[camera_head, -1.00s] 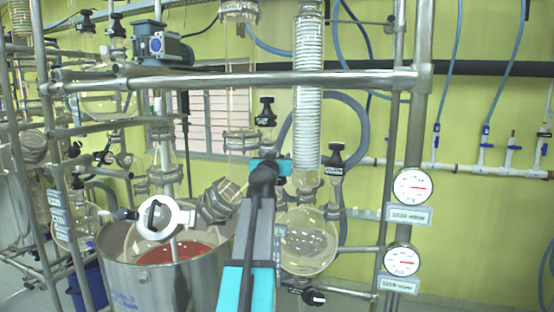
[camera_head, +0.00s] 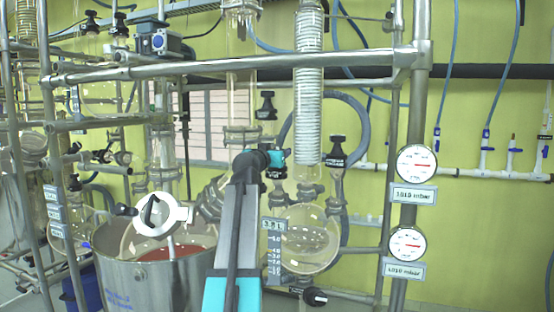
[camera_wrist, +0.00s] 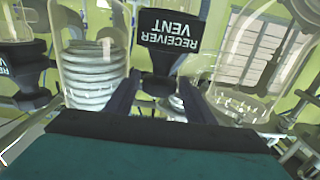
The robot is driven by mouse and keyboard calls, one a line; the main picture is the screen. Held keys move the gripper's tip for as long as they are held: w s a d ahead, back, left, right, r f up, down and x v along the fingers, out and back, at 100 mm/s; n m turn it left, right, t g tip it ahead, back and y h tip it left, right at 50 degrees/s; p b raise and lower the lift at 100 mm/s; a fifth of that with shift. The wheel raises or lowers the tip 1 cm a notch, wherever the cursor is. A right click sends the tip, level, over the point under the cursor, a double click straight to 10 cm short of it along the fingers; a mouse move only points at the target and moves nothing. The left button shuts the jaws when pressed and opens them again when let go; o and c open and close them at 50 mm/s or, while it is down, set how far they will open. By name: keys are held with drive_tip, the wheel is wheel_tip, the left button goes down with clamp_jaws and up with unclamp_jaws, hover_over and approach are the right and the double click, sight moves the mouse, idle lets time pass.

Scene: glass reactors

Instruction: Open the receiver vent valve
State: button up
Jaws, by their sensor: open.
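The receiver vent valve shows in the wrist view as a black handle (camera_wrist: 170,30) with upside-down white "RECEIVER VENT" lettering. My gripper (camera_wrist: 160,88) is open, and its two dark fingers stand on either side of the valve's stem, just short of the label. I cannot tell whether they touch it. In the head view my gripper (camera_head: 262,158) reaches up at the centre. A black handle (camera_head: 277,173) just behind its tip, partly hidden, seems to be this valve. It sits above the round glass receiver flask (camera_head: 310,240).
Another black valve (camera_head: 337,150) stands to the right of the coiled condenser (camera_head: 308,90), and a third (camera_head: 265,107) higher on the left. Steel frame bars (camera_head: 240,66) cross above the gripper. Two gauges (camera_head: 417,163) hang at the right. A steel vessel (camera_head: 150,275) stands lower left.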

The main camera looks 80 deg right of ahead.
drive_tip(key=shift+w+d+r+m+g+b, duration=0.1)
drive_tip(key=shift+r+m+g+b, duration=0.45)
drive_tip(key=shift+b, duration=0.9)
drive_tip(key=shift+m+g+b, duration=0.35)
drive_tip(key=shift+g+b, duration=0.5)
drive_tip(key=shift+b, duration=0.6)
drive_tip(key=shift+s+d+f+m+g+y+b, duration=0.1)
drive_tip(key=shift+d+f+m+g+y+b, duration=0.1)
drive_tip(key=shift+d+f+y+b, duration=0.15)
drive_tip(key=shift+s+d+f+m+g+y+b, duration=0.15)
drive_tip(key=shift+d+g+b, duration=0.1)
drive_tip(key=shift+d, duration=0.2)
drive_tip(key=shift+a+r+g+b, duration=0.15)
drive_tip(key=shift+a+g+b, duration=0.1)
drive_tip(key=shift+a+b, duration=0.2)
drive_tip(key=shift+w, duration=0.1)
drive_tip(key=shift+a, duration=0.1)
drive_tip(key=c, duration=0.9)
drive_tip(key=shift+o, duration=0.2)
drive_tip(key=n+t+h+p, duration=0.1)
drive_tip(key=n+t+p, duration=0.1)
drive_tip(key=t+p, duration=0.1)
drive_tip(key=shift+t+p, duration=0.4)
drive_tip(key=shift+p, duration=0.5)
drive_tip(key=n+t+p, duration=0.3)
drive_tip(key=t+p, duration=0.2)
drive_tip(key=p, duration=0.5)
drive_tip(key=shift+n, duration=0.35)
